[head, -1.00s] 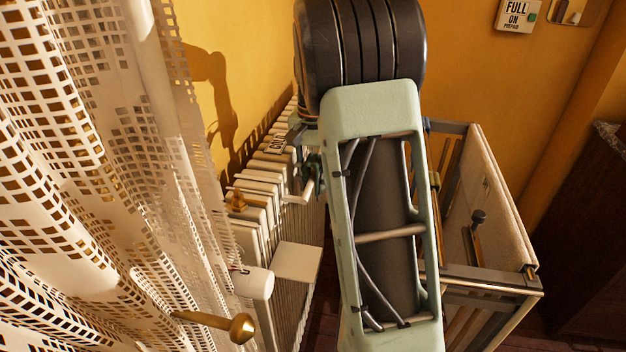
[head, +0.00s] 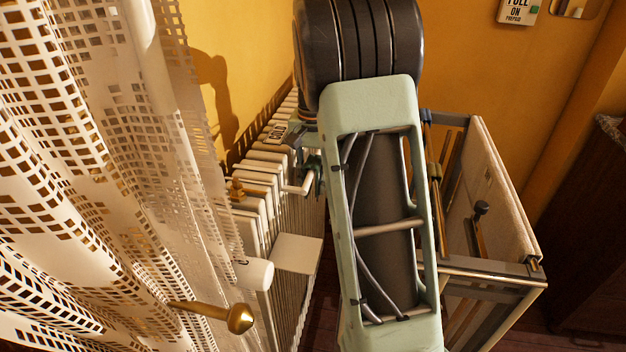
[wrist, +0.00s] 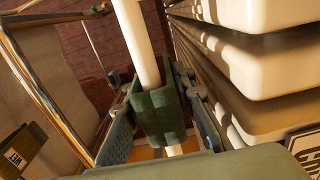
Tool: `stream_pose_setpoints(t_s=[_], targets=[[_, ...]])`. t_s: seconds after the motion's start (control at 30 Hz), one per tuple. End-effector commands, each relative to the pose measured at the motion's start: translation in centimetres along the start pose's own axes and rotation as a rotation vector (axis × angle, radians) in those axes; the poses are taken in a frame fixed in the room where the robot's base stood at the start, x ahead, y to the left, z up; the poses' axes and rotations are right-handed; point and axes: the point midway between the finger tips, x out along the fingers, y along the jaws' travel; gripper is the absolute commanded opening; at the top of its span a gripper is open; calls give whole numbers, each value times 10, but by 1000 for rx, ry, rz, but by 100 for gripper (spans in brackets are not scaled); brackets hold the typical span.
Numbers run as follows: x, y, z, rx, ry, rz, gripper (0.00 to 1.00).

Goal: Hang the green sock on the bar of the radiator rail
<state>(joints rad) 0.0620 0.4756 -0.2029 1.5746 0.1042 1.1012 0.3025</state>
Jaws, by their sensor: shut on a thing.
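The green sock (wrist: 158,118) is dark green and sits between the fingers of my gripper (wrist: 160,130) in the wrist view. My gripper is shut on it. The white bar of the radiator rail (wrist: 138,42) runs down from the top of the wrist view to the sock's folded opening and shows again just below it. The sock looks to be around or against the bar; I cannot tell whether it hangs freely on it. In the head view my arm hides most of the gripper, and an end of the white bar (head: 297,188) shows beside it.
The white ribbed radiator (head: 262,185) stands close beside the bar. A perforated white curtain (head: 90,150) and a brass knob (head: 238,318) are at the left. A metal-framed rack (head: 500,200) stands to the right of my arm. A yellow wall is behind.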

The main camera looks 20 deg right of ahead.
Motion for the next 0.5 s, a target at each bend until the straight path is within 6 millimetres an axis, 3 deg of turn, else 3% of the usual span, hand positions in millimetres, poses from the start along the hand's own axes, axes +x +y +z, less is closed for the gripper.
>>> stream_pose_setpoints(t_s=[0.1, 0.13, 0.27, 0.5], targets=[[0, 0, 0, 0, 0, 0, 0], [0, 0, 0, 0, 0, 0, 27], [0, 0, 0, 0, 0, 0, 41], [0, 0, 0, 0, 0, 0, 44]])
